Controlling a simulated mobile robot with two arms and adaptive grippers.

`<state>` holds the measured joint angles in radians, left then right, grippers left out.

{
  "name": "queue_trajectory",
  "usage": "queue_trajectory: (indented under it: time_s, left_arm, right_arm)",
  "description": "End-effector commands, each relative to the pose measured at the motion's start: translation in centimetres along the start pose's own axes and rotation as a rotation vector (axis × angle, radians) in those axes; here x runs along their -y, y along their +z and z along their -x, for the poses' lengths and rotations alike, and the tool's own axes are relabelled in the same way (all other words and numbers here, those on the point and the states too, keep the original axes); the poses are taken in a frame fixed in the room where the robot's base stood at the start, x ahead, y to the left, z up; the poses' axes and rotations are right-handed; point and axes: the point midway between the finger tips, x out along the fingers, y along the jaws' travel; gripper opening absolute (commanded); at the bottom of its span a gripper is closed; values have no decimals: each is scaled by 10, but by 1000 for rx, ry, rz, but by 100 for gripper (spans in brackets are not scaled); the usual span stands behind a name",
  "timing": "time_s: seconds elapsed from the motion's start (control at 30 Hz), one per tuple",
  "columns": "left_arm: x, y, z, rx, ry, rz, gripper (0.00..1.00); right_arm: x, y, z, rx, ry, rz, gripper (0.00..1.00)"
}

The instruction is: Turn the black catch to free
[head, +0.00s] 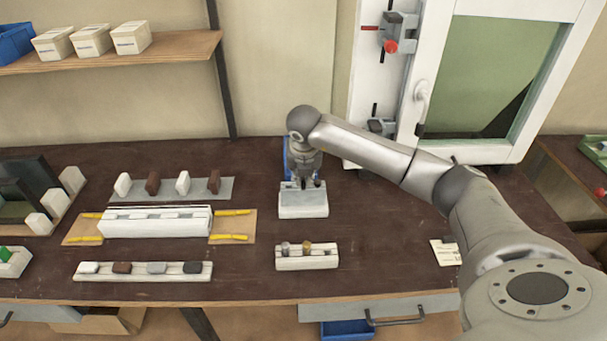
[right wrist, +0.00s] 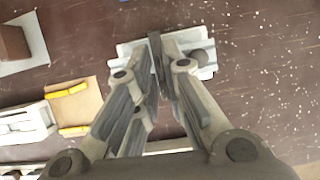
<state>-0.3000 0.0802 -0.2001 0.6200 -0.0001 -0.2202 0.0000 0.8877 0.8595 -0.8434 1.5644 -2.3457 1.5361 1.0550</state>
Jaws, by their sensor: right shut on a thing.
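My right gripper (head: 305,182) points down over a small light grey block (head: 303,205) on the dark bench. In the right wrist view the fingertips (right wrist: 160,62) are closed on a narrow dark upright piece, which looks like the black catch (right wrist: 154,42). The grey block (right wrist: 205,70) shows behind and beside the fingers there, with a rounded grey knob on its right part. In the head view the catch is mostly hidden by the gripper, and its turn position cannot be told. My left gripper is not in view.
Left of the block lies a white profile (head: 155,222) on a tan board with yellow strips. A holder with small knobs (head: 307,257) stands in front. Racks with white and brown pieces (head: 172,188) are further left. A white-framed window (head: 500,80) stands behind right. Bench right of the block is mostly clear.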

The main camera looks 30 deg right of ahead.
Motion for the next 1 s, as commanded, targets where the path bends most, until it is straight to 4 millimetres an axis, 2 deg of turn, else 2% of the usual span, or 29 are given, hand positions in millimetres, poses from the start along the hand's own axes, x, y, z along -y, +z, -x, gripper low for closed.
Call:
queue_trajectory:
  time_s: [0.13,0.17,0.27,0.63,0.77,1.0]
  left_arm:
    - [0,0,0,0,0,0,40]
    - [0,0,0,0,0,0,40]
    - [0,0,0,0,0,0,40]
    - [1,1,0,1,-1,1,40]
    - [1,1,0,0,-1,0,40]
    - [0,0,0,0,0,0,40]
  right_arm:
    - [-1,2,2,6,4,-2,0]
    - [-1,2,2,6,4,-2,12]
    - [0,2,2,5,3,-1,25]
    - [0,1,4,2,2,0,25]
    - [0,2,20,5,3,0,25]
    - [-1,2,72,6,5,0,25]
